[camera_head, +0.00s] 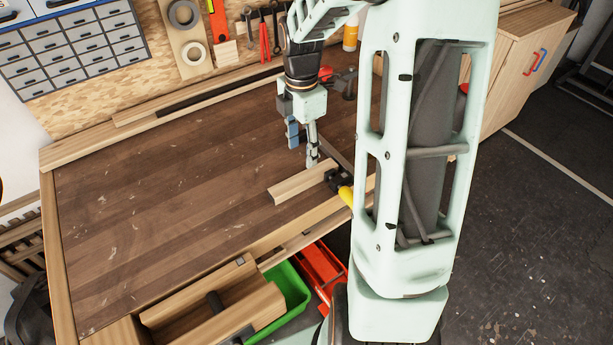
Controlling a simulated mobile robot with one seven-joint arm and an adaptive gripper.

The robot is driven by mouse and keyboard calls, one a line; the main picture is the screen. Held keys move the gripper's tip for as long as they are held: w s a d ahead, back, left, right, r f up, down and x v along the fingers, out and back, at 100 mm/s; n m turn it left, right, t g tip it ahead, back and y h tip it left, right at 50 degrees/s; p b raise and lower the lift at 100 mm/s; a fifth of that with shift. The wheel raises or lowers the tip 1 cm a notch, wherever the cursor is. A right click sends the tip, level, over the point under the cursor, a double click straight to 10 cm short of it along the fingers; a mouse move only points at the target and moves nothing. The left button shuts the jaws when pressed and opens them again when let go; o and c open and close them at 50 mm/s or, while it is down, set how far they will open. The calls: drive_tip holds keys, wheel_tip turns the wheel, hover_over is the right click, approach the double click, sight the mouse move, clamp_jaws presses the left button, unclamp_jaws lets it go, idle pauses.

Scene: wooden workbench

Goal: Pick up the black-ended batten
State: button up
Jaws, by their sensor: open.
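A short pale wooden batten (300,184) lies on the workbench near its front edge, right of the middle. At its right end is a black part beside a yellow handle; I cannot tell whether the black belongs to the batten or to a tool lying against it. My gripper (303,156) points down just behind and above the batten, with its fingers apart and nothing seen between them. One fingertip appears close to the batten's back side; contact cannot be told. My arm hides the bench to the right.
A black and yellow tool (345,192) lies at the batten's right end. Long strips (190,103) lie along the bench's back. An open drawer (215,308), a green bin (290,292) and a red bin (320,268) are at the front. The bench's left side (150,200) is clear.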

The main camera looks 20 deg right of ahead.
sight(304, 177)
wheel_tip(304, 177, down, 10)
drive_tip(key=shift+s+d+r, duration=0.15)
idle(0.3)
drive_tip(key=c, duration=1.3)
drive_tip(key=shift+r, duration=0.1)
